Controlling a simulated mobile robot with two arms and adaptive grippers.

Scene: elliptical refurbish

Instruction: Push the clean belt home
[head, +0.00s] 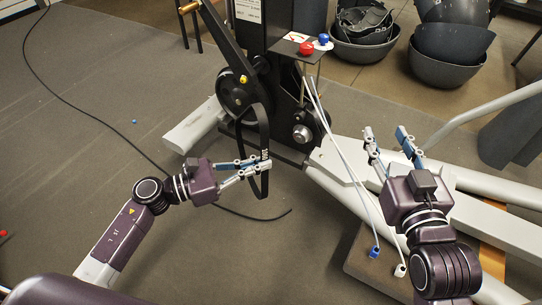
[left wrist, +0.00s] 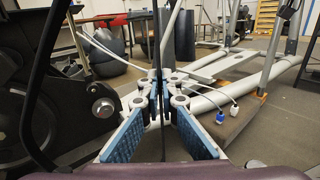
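A black belt (head: 264,128) hangs as a narrow loop beside the machine's dark wheel (head: 229,88); its lower end hangs free above the floor. My left gripper (head: 263,163) is shut on the belt's strand. In the left wrist view its blue-padded fingers (left wrist: 165,95) meet at the tips around the thin black strip (left wrist: 157,50). A small silver hub (head: 302,134) sits to the right of the belt, and the belt looks clear of it. Whether the belt's top is seated on a wheel is hidden. My right gripper (head: 390,145) is open and empty over the pale frame.
A small shelf (head: 303,44) holds a red knob and a blue knob. White cables run down to a blue plug (head: 375,253) and a white plug (head: 401,270). Black bowls (head: 448,50) stand at the back right. A black cord crosses the open floor at left.

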